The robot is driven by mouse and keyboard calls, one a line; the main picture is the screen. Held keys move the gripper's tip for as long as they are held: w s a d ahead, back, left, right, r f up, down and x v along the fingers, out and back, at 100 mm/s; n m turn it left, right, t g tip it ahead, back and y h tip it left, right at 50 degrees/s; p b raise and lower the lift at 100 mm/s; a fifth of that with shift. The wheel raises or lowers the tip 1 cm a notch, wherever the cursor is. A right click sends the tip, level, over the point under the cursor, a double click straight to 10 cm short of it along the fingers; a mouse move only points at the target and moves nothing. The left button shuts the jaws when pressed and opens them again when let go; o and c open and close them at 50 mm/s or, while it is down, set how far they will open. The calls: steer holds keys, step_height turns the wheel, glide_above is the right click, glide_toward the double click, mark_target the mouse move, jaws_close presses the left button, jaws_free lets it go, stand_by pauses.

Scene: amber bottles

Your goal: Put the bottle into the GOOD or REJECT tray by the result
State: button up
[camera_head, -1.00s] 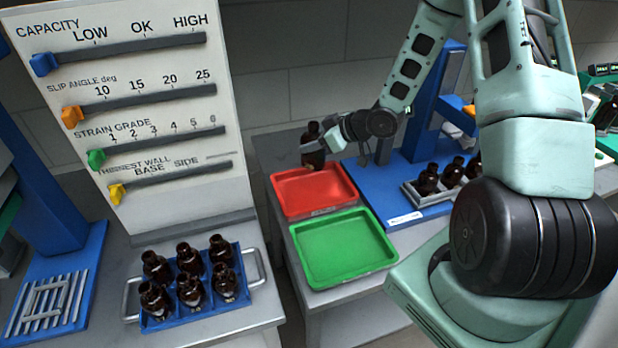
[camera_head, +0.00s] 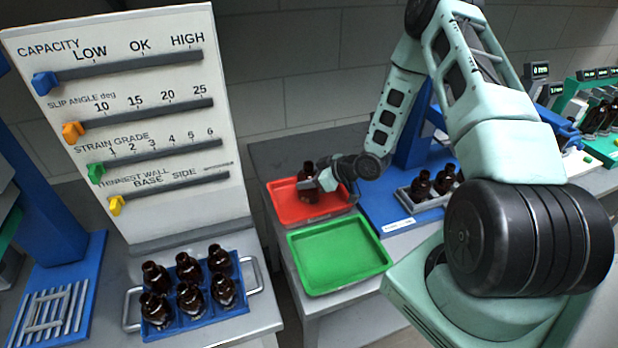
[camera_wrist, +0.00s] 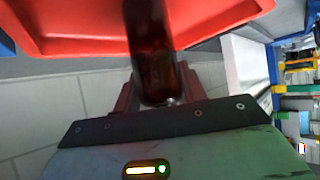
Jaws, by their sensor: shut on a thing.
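An amber bottle (camera_head: 308,182) is upright at the red tray (camera_head: 284,207), over its inside near the back. My gripper (camera_head: 318,182) is shut on this bottle from the right. In the wrist view the bottle (camera_wrist: 152,45) lies between the fingers, with the red tray (camera_wrist: 75,30) behind it. I cannot tell whether the bottle's base touches the tray floor. The green tray (camera_head: 340,254) stands in front of the red one and is empty. No GOOD or REJECT label is readable on either tray.
A blue rack (camera_head: 200,318) of several amber bottles stands at the lower left. A panel (camera_head: 130,110) with sliders for capacity, slip angle, strain grade and thinnest wall rises behind it. A grey bottle holder (camera_head: 428,203) sits on a blue base right of the trays.

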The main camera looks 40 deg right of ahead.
steer(key=shift+f, duration=0.1)
steer(key=o, duration=1.1)
steer(key=shift+o, duration=0.2)
